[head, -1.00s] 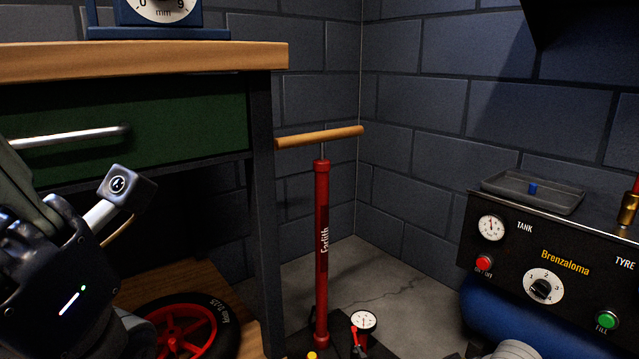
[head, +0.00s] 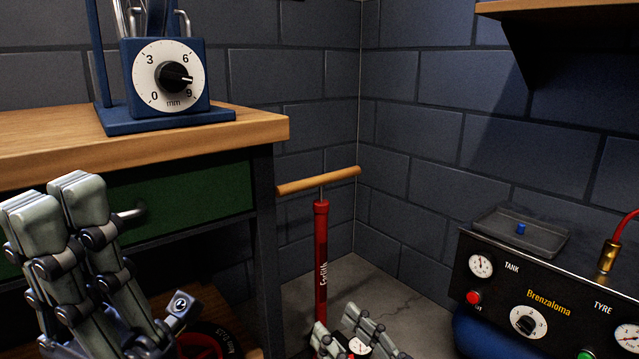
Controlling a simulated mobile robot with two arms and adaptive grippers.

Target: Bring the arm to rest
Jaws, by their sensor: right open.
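My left gripper (head: 57,208) is raised at the lower left in the head view, in front of the green drawer, with its grey fingers pointing up. The fingertips are close together, nothing shows between them, and I cannot tell whether it is shut. My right gripper (head: 338,325) is at the bottom centre, low, in front of the foot of the red floor pump (head: 321,250). Its fingers are apart and it is open. The pump's gauge shows between or behind the fingers. The rest of the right arm is out of view.
The wooden bench (head: 262,121) carries a blue device with a mm dial (head: 168,75). Its green drawer (head: 190,198) has a metal handle, partly behind my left gripper. A red-rimmed wheel (head: 205,345) is low. The compressor panel (head: 540,290) stands at right, below a wooden shelf (head: 560,8).

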